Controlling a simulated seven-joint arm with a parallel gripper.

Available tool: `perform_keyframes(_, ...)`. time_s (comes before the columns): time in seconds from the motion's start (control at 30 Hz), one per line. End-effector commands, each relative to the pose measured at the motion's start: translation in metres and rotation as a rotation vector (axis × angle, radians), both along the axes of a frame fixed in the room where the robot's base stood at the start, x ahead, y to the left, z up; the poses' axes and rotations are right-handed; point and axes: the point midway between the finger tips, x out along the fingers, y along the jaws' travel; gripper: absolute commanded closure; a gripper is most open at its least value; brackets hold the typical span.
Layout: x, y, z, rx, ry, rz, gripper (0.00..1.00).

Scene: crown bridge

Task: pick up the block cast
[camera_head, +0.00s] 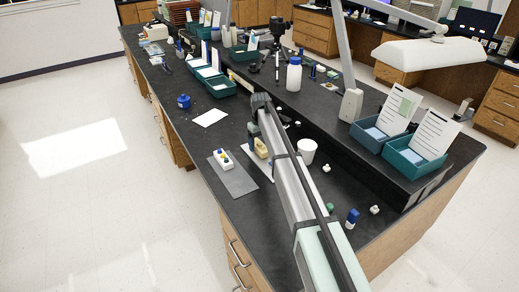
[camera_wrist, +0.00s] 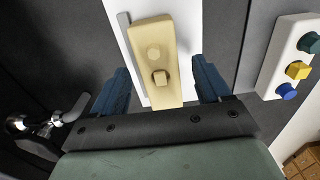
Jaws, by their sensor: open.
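The block cast is a tan slab with two small raised stumps on its top. In the wrist view the block cast (camera_wrist: 152,32) lies on a white sheet (camera_wrist: 118,22), and its near end reaches in between my fingers. My gripper (camera_wrist: 160,82) is open, with one dark blue finger on each side of the cast and a gap to both. In the head view the cast (camera_head: 261,149) shows small beside my arm, which hides part of the white sheet.
A white block with coloured pegs (camera_head: 223,160) sits on a grey mat (camera_head: 240,183) left of the cast. A white cup (camera_head: 306,151) stands right of my arm. Small pieces, including a blue-capped one (camera_head: 352,218), lie nearer. A paper sheet (camera_head: 210,117) lies farther back.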

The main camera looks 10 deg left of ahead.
Motion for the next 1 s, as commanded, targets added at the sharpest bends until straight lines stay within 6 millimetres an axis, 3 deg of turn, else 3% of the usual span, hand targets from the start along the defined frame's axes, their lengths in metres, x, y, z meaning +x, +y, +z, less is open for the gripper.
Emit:
perform_keyframes(0.1, 0.0001, -0.0001, -0.0097, -0.001, 0.001, 0.000, 0.23)
perform_keyframes(0.33, 0.0004, -0.0001, -0.0099, 0.000, 0.000, 0.000, 0.25)
perform_keyframes(1.0, 0.0004, -0.0001, -0.0095, 0.000, 0.000, 0.000, 0.89)
